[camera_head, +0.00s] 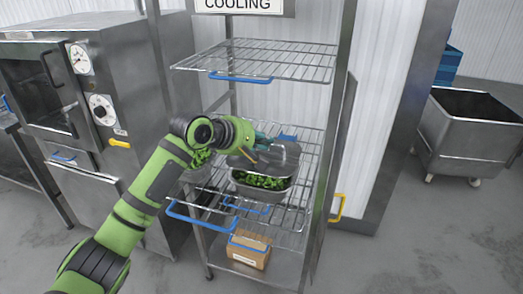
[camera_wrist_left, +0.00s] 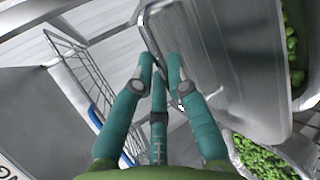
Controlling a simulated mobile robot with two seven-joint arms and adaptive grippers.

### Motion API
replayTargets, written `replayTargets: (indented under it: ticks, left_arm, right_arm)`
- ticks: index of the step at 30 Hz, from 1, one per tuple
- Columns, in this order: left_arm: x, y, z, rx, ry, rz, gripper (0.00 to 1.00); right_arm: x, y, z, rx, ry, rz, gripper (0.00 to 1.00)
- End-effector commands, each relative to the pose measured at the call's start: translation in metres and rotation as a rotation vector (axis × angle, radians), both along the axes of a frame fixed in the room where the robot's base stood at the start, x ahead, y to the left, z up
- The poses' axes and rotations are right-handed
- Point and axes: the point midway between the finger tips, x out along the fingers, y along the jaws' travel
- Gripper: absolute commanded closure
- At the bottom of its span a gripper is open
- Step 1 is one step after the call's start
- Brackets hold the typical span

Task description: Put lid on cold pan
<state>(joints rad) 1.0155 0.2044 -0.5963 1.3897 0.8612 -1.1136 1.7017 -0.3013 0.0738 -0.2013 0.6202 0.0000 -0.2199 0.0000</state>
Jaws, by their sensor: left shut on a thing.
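A grey metal lid (camera_head: 282,156) is in my left gripper (camera_head: 258,142), in front of the cooling rack's middle shelf. The lid is tilted above the back part of a metal pan (camera_head: 267,196) of green food, whose front part stays uncovered. In the left wrist view the teal fingers (camera_wrist_left: 163,70) are closed at the handle beside the lid's flat face (camera_wrist_left: 238,65). The pan of greens shows past the lid's right edge (camera_wrist_left: 298,80). Whether the lid touches the pan cannot be told. My right gripper is not in view.
A second pan of greens (camera_head: 197,174) stands left of the first, partly behind my arm. A wire shelf (camera_head: 275,60) is above, and a cardboard box (camera_head: 248,250) sits below. An oven (camera_head: 60,90) stands left and a wheeled metal bin (camera_head: 465,135) right.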

Motion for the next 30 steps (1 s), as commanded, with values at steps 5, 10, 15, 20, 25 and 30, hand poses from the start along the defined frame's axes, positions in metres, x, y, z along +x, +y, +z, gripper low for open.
replayTargets:
  ticks: [5,10,15,20,25,30]
  left_arm:
    - [0.000,0.002,-0.020,0.002,0.004,0.000,1.00]
    - [0.000,0.001,-0.039,0.000,0.000,0.000,1.00]
    - [0.001,0.001,-0.041,0.000,-0.001,0.000,1.00]
    - [0.001,0.001,-0.042,0.000,-0.001,0.000,1.00]
    - [0.000,0.001,-0.044,0.002,0.000,0.000,0.61]
    - [0.000,0.001,-0.044,0.002,0.001,0.000,0.61]
  right_arm:
    - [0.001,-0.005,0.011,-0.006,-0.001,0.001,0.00]
    - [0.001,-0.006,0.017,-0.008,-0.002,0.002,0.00]
    - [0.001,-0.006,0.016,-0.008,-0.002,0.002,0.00]
    - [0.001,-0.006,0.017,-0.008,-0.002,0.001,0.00]
    - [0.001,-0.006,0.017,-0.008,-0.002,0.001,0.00]
    - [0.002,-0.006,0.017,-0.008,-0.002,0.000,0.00]
